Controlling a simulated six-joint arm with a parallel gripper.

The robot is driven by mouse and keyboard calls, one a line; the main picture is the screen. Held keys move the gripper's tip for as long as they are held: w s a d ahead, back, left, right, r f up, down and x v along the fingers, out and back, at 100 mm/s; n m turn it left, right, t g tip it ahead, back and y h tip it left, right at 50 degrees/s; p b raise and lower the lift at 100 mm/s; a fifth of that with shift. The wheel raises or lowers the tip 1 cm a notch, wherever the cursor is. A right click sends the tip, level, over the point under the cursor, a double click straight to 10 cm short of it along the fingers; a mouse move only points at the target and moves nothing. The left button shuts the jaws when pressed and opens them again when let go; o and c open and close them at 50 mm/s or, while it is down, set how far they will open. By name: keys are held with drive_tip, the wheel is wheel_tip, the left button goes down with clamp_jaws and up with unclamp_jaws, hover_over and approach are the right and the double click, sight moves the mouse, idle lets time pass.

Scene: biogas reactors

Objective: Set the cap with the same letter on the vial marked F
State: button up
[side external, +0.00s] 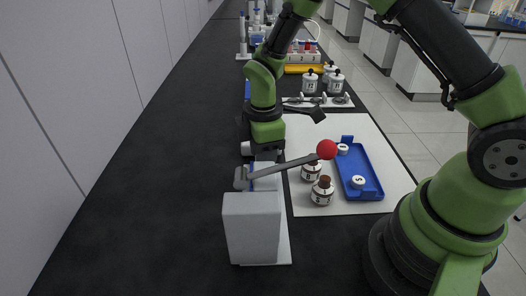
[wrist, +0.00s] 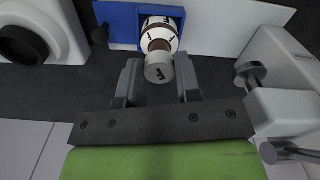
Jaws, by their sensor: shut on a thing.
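In the wrist view, my gripper (wrist: 158,64) is shut on a light grey cap (wrist: 159,74) marked F, one finger on each side. The vial marked F (wrist: 160,29), with a white label and brown glass, sits in a blue holder (wrist: 122,23) just beyond the cap. The cap overlaps the near end of the vial in this view; I cannot tell whether they touch. In the side view, my gripper points down behind the lever, and its fingertips, the cap and the vial are not clearly visible.
A grey lever (side external: 285,167) with a red ball (side external: 327,149) crosses in front of my gripper, above a white box (side external: 252,229). Brown-topped vials (side external: 322,192) stand beside a blue tray (side external: 371,190) holding caps (side external: 358,182). White jars (side external: 335,84) stand farther back. The black bench at left is clear.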

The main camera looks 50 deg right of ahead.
drive_tip(key=shift+f, duration=0.65)
idle(0.7)
drive_tip(key=o, duration=1.4)
drive_tip(key=shift+c, duration=0.2)
drive_tip(key=shift+r, duration=3.5)
